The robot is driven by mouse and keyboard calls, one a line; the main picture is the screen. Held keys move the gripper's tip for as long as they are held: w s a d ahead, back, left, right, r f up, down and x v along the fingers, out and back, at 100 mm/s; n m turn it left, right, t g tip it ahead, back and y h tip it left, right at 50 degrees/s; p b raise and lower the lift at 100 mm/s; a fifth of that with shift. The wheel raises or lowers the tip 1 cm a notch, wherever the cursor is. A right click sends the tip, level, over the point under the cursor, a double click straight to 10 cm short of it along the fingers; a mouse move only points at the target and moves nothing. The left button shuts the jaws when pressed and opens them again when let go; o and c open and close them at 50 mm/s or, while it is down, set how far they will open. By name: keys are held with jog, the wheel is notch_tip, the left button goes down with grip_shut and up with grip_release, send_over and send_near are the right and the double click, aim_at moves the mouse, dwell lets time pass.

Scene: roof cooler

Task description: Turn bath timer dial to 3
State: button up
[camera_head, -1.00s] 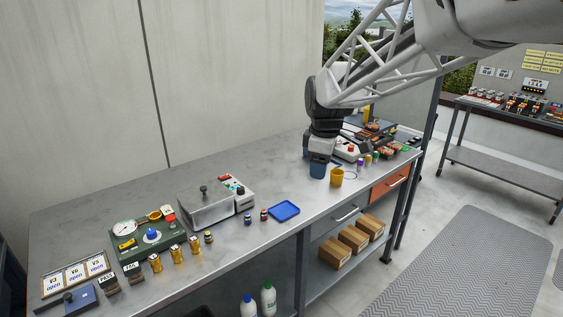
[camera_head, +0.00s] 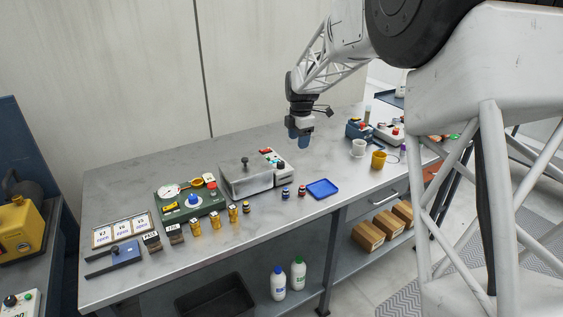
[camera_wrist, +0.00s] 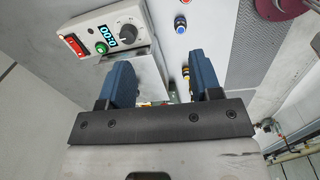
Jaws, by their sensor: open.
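The metal bath box (camera_head: 246,177) stands at the middle of the bench with a closed lid and a black knob on top. Its control unit (camera_head: 274,162) is joined at its right end. In the wrist view, this control panel (camera_wrist: 100,35) shows a dark round dial (camera_wrist: 127,33), a lit display that seems to read 00:0 with the last part unclear, a red switch and a green button. The dial's number marks are too small to read. My gripper (camera_head: 300,138) hangs above the bench, behind and right of the control unit, apart from it. Its blue fingers (camera_wrist: 158,85) are open and empty.
A white cup (camera_head: 358,148) and yellow cup (camera_head: 379,159) stand right. Bench behind the bath is clear.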

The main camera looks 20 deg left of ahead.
aim_at(281, 162)
jog(key=w+a+f+n, duration=0.1)
jog(key=a, duration=0.1)
jog(key=w+a+f+n, duration=0.1)
jog(key=a+f, duration=0.1)
jog(key=w+a+f+n, duration=0.1)
jog(key=a+f, duration=0.1)
jog(key=shift+w+a, duration=0.25)
jog(key=shift+a, duration=0.15)
jog(key=shift+f, duration=0.1)
jog(key=shift+w+a+f, duration=0.1)
jog(key=shift+a+f, duration=0.05)
jog(key=shift+f, duration=3.65)
jog(key=c, duration=0.9)
jog(key=shift+c, duration=0.2)
